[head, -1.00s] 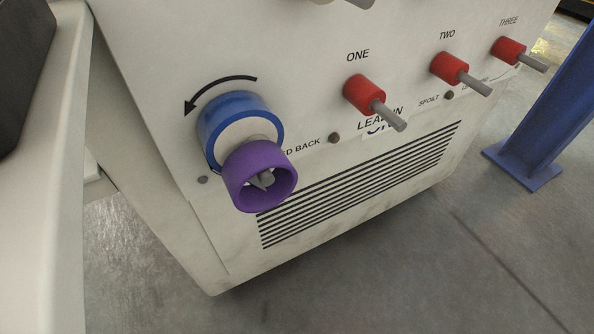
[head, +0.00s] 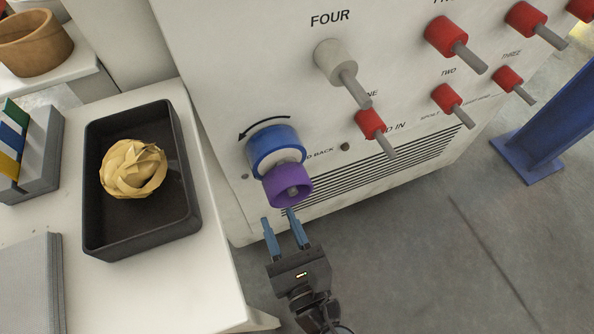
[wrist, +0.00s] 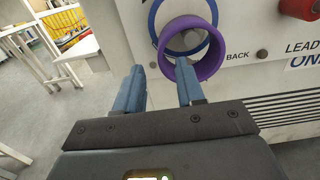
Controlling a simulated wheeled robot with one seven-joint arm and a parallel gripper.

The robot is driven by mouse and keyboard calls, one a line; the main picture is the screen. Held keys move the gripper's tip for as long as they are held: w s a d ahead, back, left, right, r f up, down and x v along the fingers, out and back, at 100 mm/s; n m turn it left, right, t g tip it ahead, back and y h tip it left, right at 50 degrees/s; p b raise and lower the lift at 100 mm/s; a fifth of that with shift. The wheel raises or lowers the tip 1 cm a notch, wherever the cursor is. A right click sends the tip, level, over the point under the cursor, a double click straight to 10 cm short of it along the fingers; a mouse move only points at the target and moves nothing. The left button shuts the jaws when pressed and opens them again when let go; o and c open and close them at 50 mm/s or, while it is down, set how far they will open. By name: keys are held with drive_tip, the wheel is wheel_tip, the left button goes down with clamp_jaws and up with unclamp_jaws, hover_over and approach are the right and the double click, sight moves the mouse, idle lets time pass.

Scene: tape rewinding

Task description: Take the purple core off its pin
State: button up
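The purple core (head: 289,189) is a short hollow ring around a grey pin (head: 293,191) on the machine's front panel. It sits in front of a blue-rimmed white roll (head: 272,148). My gripper (head: 280,222) is open, its two blue fingers just below and in front of the core in the head view. In the wrist view the core (wrist: 213,62) shows above the fingertips of my gripper (wrist: 161,80), toward the right finger. Nothing is between the fingers. I cannot tell whether the right fingertip touches the core.
Several red cores on pins (head: 446,36) and a pale core (head: 336,62) under FOUR stick out from the panel. At left, a white table (head: 130,300) holds a black tray (head: 190,222) with crumpled tan tape (head: 133,169). A blue post (head: 550,120) stands at right.

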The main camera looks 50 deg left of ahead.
sight(272, 203)
drive_tip(key=x, duration=0.7)
drive_tip(key=shift+w+a+f+p, duration=0.2)
drive_tip(key=shift+a+p, duration=0.1)
drive_tip(key=shift+a, duration=0.1)
clamp_jaws()
